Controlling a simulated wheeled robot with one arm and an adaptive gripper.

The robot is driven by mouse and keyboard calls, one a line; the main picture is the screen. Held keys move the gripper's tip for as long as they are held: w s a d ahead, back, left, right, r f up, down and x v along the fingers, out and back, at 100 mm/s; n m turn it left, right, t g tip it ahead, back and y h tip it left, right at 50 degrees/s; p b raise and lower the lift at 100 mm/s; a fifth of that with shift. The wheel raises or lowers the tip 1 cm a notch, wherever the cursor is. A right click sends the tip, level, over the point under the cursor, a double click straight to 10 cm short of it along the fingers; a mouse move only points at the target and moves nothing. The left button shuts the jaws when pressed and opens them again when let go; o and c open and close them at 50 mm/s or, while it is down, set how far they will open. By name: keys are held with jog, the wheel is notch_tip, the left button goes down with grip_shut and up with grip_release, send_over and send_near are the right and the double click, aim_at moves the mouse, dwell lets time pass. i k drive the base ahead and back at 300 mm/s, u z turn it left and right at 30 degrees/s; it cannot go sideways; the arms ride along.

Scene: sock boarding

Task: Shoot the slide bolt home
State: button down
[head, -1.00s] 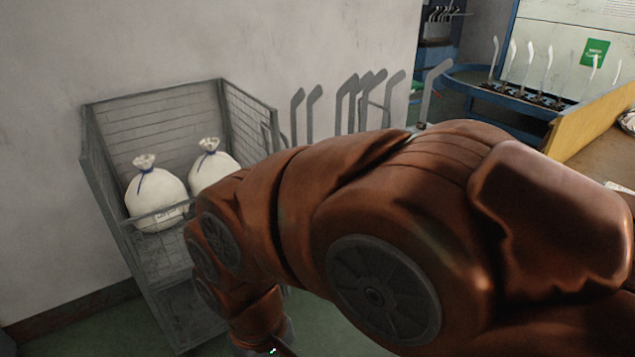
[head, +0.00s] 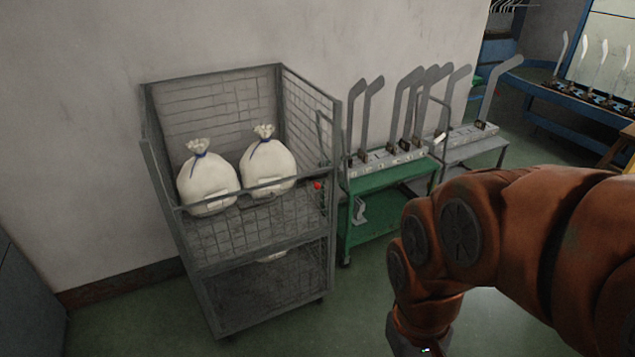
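A grey wire-mesh cage trolley (head: 205,258) stands against the wall in the head view. Two white tied sacks (head: 207,185) sit on its upper level behind a front bar, and part of another pale thing shows low inside. A small red spot (head: 317,185) shows at the trolley's right front post; I cannot tell whether it belongs to the slide bolt. No slide bolt can be made out clearly. My orange arm comes in from the right, and its wrist is at the bottom edge, to the right of the trolley. My gripper's fingers are out of the picture.
A green cart (head: 390,178) with upright grey sock boards stands just right of the trolley. A grey cart (head: 478,150) with boards is beyond it. A blue bench (head: 570,105) is at the back right. The green floor (head: 330,325) before the trolley is clear.

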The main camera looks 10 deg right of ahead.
aim_at(316, 185)
jog(key=u, duration=0.4)
jog(key=i, duration=0.9)
jog(key=u, duration=0.75)
